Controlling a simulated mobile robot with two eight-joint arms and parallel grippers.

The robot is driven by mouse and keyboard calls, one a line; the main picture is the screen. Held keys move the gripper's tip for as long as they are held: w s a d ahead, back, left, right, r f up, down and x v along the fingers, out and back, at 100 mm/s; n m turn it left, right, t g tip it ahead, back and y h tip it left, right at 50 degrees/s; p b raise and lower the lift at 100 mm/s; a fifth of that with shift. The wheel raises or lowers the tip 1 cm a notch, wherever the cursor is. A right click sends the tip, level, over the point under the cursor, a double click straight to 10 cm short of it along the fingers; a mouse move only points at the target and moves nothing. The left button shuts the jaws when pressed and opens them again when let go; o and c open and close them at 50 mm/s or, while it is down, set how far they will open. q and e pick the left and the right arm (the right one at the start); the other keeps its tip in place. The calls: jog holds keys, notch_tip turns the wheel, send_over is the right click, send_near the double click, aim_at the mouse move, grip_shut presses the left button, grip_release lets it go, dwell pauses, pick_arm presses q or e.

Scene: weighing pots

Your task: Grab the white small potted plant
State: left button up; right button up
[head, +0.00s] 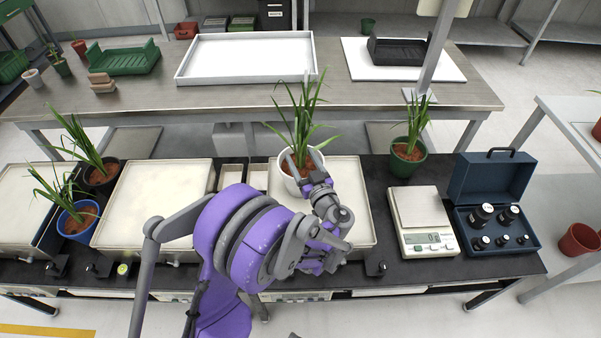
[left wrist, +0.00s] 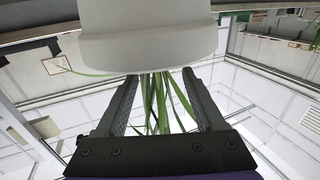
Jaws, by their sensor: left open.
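The white potted plant (head: 287,179) stands on the bench at the centre of the head view, its long green leaves (head: 302,108) upright above brown soil. My left gripper (head: 305,172) is open at the near right side of this pot and hides part of it. In the left wrist view the white pot (left wrist: 150,40) appears upside down, with its leaves between the two open fingers. The fingertips (left wrist: 161,76) are close to the pot's rim; I cannot tell whether they touch it. My right gripper is not in view.
A plant in a green pot (head: 406,164) stands to the right, behind a digital scale (head: 428,243). A blue case of weights (head: 494,179) lies farther right. Plants in a blue pot (head: 79,222) and a dark pot (head: 101,175) stand left. A white tray (head: 247,76) is on the rear table.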

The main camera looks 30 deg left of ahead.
aim_at(299, 149)
pick_arm(q)
jog(key=x, duration=0.6)
jog(key=shift+w+d, duration=0.25)
jog(key=shift+w, duration=0.05)
grip_shut()
